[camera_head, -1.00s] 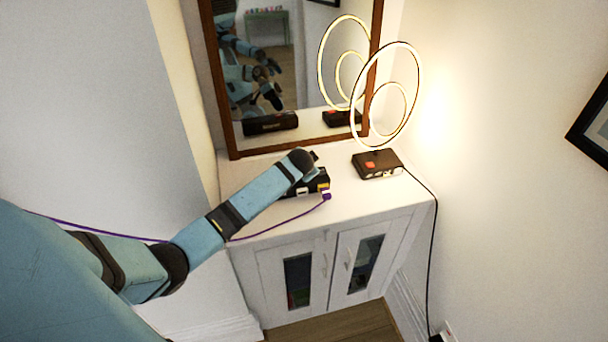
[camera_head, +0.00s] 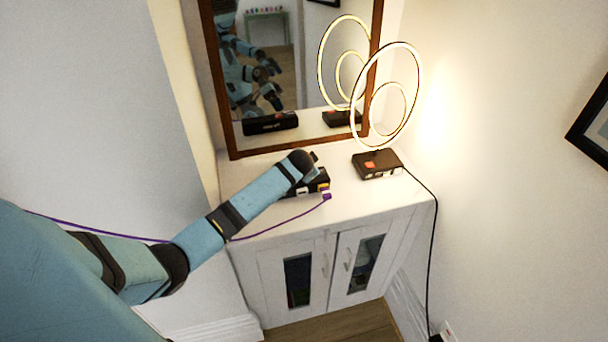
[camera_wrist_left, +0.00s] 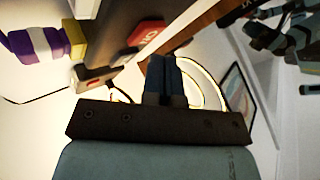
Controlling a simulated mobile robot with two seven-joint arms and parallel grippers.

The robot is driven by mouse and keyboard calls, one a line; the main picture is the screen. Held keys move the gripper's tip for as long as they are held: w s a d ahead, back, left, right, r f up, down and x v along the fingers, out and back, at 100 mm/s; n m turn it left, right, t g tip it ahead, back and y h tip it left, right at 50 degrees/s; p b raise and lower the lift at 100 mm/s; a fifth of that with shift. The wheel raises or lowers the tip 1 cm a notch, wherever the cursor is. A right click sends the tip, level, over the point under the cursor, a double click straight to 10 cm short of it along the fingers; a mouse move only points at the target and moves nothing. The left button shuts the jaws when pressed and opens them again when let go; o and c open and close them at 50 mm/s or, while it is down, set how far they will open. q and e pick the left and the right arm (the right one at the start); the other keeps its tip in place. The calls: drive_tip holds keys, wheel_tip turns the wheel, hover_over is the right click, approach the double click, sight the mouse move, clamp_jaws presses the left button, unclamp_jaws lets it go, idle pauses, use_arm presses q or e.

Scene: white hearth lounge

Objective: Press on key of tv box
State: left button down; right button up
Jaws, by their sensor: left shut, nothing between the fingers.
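The tv box (camera_head: 318,186) is a black box on the white cabinet top, with a purple plug (camera_head: 326,196) at its front right. My left arm hides much of it in the head view. In the left wrist view a red key (camera_wrist_left: 146,33) with white lettering shows on the box, beside the purple plug (camera_wrist_left: 35,43) and its yellow end. My left gripper (camera_wrist_left: 162,62) is shut and empty, its fingertips close to the red key. I cannot tell whether they touch it. My right gripper is not directly in view.
A lit ring lamp (camera_head: 411,105) on a black base (camera_head: 378,164) with a red switch stands right of the box. A wood-framed mirror (camera_head: 232,138) is behind. The purple cable (camera_head: 280,222) crosses the cabinet (camera_head: 385,205) front edge. The top's front right is clear.

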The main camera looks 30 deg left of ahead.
use_arm(q)
drive_tip(key=shift+f, duration=0.25)
idle(0.3)
drive_tip(key=shift+f, duration=0.45)
idle(0.6)
drive_tip(key=shift+r+p, duration=0.85)
wheel_tip(320, 180, up, 4)
drive_tip(key=p, duration=0.4)
drive_tip(key=shift+r, duration=0.1)
drive_tip(key=shift+r+p, duration=0.45)
drive_tip(key=shift+p, duration=0.05)
